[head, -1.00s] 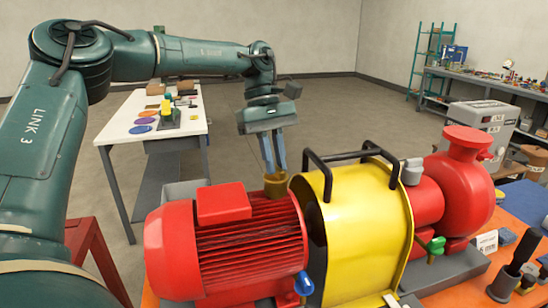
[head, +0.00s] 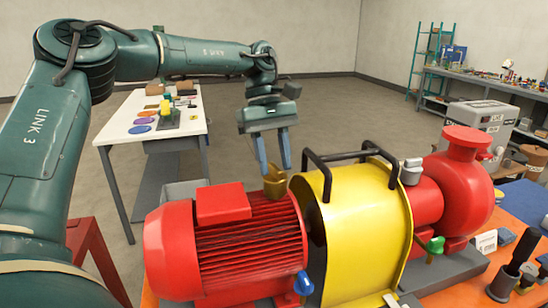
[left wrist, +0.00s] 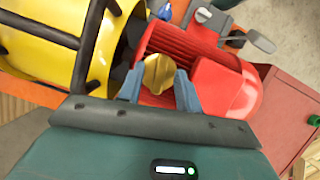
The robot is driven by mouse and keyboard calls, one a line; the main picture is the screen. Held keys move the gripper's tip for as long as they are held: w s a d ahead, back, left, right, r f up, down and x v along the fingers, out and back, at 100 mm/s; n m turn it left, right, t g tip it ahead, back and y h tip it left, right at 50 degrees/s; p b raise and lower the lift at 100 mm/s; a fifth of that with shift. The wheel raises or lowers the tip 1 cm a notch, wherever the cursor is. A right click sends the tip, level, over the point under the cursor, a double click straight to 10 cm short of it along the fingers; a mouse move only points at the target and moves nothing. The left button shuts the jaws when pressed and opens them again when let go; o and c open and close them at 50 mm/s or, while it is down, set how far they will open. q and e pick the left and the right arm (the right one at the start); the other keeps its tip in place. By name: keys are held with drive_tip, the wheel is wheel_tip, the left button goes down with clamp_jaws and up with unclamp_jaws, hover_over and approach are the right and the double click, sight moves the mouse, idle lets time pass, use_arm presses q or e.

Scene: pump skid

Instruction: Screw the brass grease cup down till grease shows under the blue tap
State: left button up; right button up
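The brass grease cup (head: 274,184) stands on top behind the red motor (head: 250,240), beside the yellow guard. In the left wrist view the cup (left wrist: 158,73) shows between my fingertips. A green tap (head: 436,244) is farther right, below the red pump. My right gripper is not in view.
The yellow guard (head: 350,230) has dark bar handles (head: 350,155) rising close right of my left gripper. The red pump (head: 465,180) stands at the right. A white table (head: 120,130) with small items is behind left. Dark upright objects (head: 512,270) stand at the lower right.

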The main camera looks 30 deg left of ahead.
use_arm(q)
drive_tip(key=v, duration=1.2)
drive_tip(key=shift+o, duration=0.3)
idle(0.8)
